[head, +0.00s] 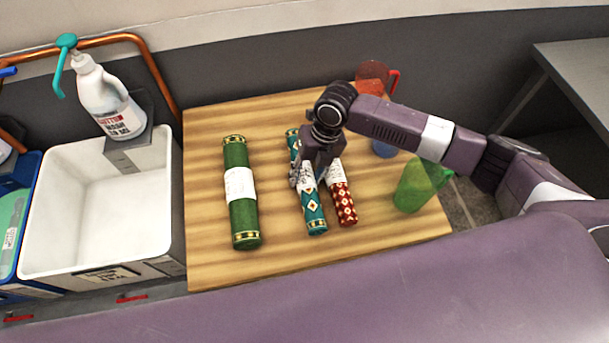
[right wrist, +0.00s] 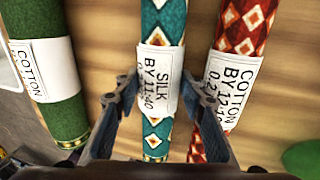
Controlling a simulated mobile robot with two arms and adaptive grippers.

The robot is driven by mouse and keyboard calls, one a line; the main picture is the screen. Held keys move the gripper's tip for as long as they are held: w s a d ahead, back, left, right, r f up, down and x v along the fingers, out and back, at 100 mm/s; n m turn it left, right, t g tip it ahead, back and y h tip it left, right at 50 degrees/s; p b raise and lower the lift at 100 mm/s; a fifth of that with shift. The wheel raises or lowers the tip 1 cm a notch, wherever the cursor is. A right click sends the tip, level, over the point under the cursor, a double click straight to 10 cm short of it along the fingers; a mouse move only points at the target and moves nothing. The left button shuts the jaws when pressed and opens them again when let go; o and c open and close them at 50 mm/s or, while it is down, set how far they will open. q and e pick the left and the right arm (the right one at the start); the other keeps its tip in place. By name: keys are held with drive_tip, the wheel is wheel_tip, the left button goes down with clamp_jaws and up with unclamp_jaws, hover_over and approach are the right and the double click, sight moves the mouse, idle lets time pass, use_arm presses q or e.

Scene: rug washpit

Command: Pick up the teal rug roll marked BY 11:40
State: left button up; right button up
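The teal rug roll (head: 314,217) with white-and-orange diamonds lies on the wooden table, between a green roll (head: 243,215) and a red roll (head: 344,207). In the right wrist view the teal roll (right wrist: 163,22) has a white label reading SILK, BY 11:40. My right gripper (head: 308,178) is over the teal roll's middle. Its open fingers (right wrist: 160,92) stand on either side of the label, with space to the roll on the left. Whether a finger touches a roll I cannot tell. My left gripper is not in view.
The red roll's label reads COTTON, BY 12:10 or similar. A green translucent cup (head: 412,188) and a red jug (head: 371,74) stand on the table's right side. A white tub (head: 100,262) and a pump bottle (head: 108,103) are at left. The table's front is clear.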

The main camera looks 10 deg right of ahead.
drive_tip(key=c, duration=1)
drive_tip(key=shift+o, duration=0.2)
drive_tip(key=shift+w, duration=0.1)
